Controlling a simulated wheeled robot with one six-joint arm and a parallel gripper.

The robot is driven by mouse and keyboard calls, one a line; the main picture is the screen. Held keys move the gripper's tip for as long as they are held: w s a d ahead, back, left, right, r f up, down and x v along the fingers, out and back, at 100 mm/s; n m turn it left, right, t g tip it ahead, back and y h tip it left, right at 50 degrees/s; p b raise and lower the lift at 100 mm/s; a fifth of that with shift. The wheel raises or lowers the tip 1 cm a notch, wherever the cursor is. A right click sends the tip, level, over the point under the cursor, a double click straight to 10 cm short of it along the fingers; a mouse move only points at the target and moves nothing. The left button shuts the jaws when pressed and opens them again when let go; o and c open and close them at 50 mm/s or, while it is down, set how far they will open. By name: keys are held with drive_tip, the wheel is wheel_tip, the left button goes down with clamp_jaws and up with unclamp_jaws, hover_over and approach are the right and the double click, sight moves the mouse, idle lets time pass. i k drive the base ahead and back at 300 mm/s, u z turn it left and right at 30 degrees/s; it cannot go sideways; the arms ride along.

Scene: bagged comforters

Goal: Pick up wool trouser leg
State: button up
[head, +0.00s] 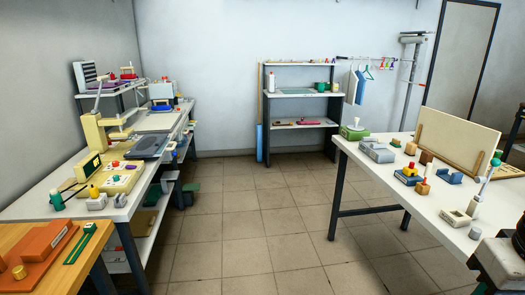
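I cannot make out a wool trouser leg in the head view. The only cloth-like things I see are flat white and blue pieces (359,87) hanging at the right side of the back shelf, and I cannot tell what they are. My gripper is not in view.
A long white table (32,208) with machines and small tools runs along the left wall, with an orange-topped table (14,236) in front. A shelf unit (300,93) stands at the back wall. A white table (436,199) with blocks and a beige board (457,140) stands right. The tiled floor (255,215) between is clear.

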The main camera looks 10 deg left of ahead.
sight(147, 147)
drive_tip(key=u, duration=0.05)
drive_tip(key=i, duration=2.05)
drive_tip(key=u, duration=0.55)
drive_tip(key=i, duration=1.95)
drive_tip(key=u, duration=0.9)
drive_tip(key=i, duration=1.2)
drive_tip(key=u, duration=0.35)
